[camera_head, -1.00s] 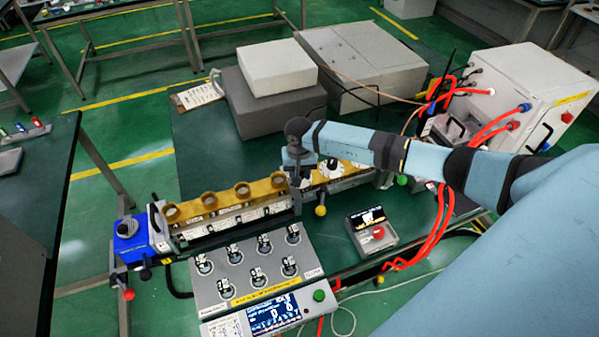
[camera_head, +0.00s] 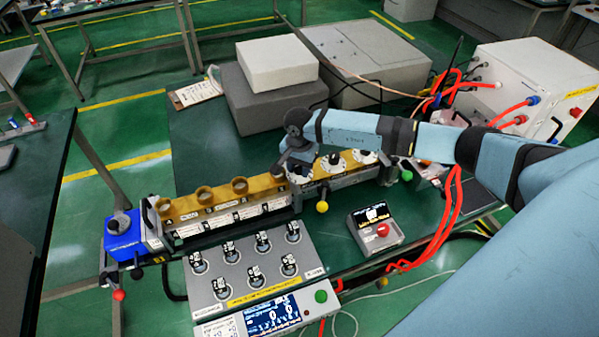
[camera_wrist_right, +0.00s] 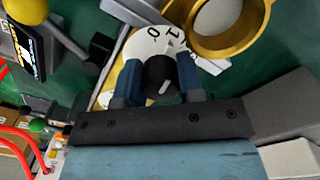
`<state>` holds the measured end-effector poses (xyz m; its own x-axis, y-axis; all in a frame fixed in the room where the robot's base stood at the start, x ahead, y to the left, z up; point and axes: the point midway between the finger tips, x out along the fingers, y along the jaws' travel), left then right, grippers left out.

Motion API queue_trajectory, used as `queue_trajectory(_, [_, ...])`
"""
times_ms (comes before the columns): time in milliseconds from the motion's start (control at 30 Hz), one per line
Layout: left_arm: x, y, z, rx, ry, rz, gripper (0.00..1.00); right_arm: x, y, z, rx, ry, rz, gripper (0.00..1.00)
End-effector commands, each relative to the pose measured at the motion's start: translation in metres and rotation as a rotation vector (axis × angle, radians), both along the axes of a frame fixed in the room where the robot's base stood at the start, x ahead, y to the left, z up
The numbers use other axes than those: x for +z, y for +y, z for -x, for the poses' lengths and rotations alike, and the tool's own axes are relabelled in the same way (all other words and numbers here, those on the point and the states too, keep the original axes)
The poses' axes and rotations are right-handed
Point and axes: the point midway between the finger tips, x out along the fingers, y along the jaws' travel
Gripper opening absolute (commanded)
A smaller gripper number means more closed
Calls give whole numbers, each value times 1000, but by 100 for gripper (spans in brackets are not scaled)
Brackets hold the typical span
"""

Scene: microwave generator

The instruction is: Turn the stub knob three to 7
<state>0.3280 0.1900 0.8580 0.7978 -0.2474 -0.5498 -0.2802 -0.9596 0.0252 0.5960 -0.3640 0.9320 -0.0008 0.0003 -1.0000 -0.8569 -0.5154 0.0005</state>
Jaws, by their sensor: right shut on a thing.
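My right gripper (camera_head: 297,176) is at the brass-topped tuner bar (camera_head: 220,209), between its open brass rings and its white dials. In the right wrist view it is shut on a black stub knob (camera_wrist_right: 161,74), with one blue finger on each side. The knob sits on a white dial (camera_wrist_right: 150,43) that shows the figures 0 and 1. A pale pointer line on the knob points toward the palm. In the head view my wrist hides this knob. Two other dials (camera_head: 332,164) show to its right. My left gripper is not in view.
A grey panel (camera_head: 236,262) with several small dials and a lit display (camera_head: 270,312) stands in front of the bar. A box with a red button (camera_head: 380,230) is to its right. Red cables (camera_head: 447,220) run at the right. Grey boxes (camera_head: 262,105) stand behind.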

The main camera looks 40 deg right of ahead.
Motion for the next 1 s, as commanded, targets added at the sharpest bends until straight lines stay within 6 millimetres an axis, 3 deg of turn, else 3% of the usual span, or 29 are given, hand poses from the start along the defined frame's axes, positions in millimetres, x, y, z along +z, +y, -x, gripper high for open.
queue_trajectory(600, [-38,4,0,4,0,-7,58,-2,-1,-2,-584,-2,3,11])
queue_trajectory(1000, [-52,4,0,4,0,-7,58,-1,0,-3,-964,-2,1,11])
